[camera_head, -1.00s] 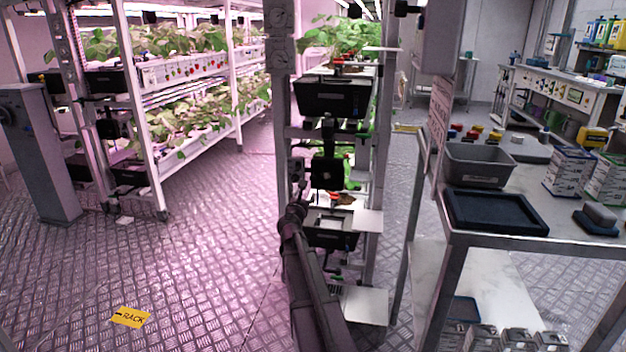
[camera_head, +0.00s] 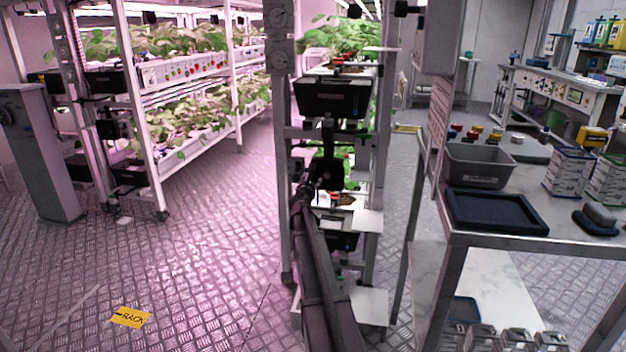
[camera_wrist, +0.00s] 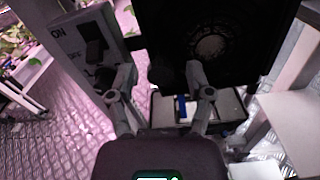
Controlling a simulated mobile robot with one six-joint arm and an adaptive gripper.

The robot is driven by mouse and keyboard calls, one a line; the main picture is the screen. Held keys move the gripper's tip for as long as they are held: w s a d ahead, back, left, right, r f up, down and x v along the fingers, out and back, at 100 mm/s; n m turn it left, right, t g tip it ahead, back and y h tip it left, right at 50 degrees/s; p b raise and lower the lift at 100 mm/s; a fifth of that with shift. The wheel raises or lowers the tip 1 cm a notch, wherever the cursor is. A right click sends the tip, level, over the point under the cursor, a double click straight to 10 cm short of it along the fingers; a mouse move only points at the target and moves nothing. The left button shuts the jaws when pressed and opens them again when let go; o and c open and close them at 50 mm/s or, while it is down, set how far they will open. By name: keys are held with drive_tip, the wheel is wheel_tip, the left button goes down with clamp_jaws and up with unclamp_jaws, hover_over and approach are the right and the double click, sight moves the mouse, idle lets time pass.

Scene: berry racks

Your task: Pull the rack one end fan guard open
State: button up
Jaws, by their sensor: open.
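The end fan guard is a black square panel (camera_head: 329,174) at mid height on the end of the near rack (camera_head: 283,130). In the wrist view the guard (camera_wrist: 225,45) fills the upper middle and shows a faint round grille. My gripper (camera_wrist: 160,72) is open in front of it. The right finger overlaps the guard's lower part in the picture, and the left finger is near its left edge beside a grey switch box. I see nothing between the fingers, and contact cannot be told. In the head view my gripper (camera_head: 311,181) partly overlaps the guard's left side.
A grey switch box (camera_wrist: 72,42) marked ON with a black rocker is left of the guard. Black bins (camera_head: 333,98) sit above and below it on the rack. A metal table (camera_head: 480,240) with trays stands right. The floor left of the rack is open.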

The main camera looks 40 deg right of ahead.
drive_tip(key=shift+w+d, duration=0.3)
